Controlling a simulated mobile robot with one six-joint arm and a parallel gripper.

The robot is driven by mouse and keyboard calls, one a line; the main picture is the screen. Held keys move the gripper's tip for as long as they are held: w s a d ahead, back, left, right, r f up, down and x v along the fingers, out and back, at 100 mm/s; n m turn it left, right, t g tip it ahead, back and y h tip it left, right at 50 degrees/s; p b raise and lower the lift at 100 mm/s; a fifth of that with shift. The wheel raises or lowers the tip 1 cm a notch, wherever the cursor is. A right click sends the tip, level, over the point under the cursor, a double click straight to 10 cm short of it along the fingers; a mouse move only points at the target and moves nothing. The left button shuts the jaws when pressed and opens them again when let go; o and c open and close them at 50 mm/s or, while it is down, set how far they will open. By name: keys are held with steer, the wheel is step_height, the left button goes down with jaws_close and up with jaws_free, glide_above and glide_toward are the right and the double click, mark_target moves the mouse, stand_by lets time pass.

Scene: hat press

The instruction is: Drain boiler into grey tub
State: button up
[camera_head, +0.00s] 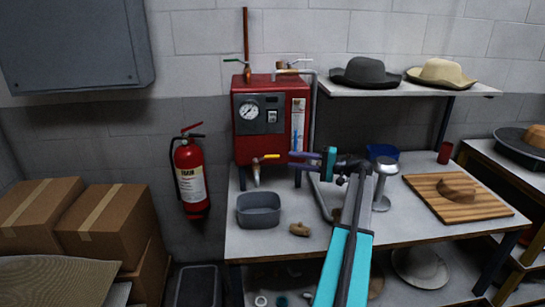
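The red boiler (270,100) stands on the bench at the back wall, with a round gauge and a sight glass on its front. A drain tap with a yellow lever (266,157) sticks out low on its front, and the lever lies about level. The tap's spout points down above the back of the grey tub (259,211), which sits on the bench and looks empty. My gripper (297,160) is just right of the yellow lever, pointing left in front of the boiler's lower right corner. Its two dark fingers look apart with nothing between them. It appears clear of the lever.
A tan wooden piece (300,230) lies right of the tub. A pipe runs down beside the boiler. A metal stand (382,184), blue container (383,152) and wooden board (457,198) are to the right. A fire extinguisher (191,174) hangs left; boxes (106,222) stand lower left.

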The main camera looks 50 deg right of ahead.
mark_target(278, 157)
steer(key=p+x, duration=0.2)
steer(key=x, duration=0.7)
steer(key=shift+w+a, duration=0.2)
steer(key=shift+w, duration=0.2)
jaws_close()
steer(key=shift+r, duration=0.1)
stand_by(1.0)
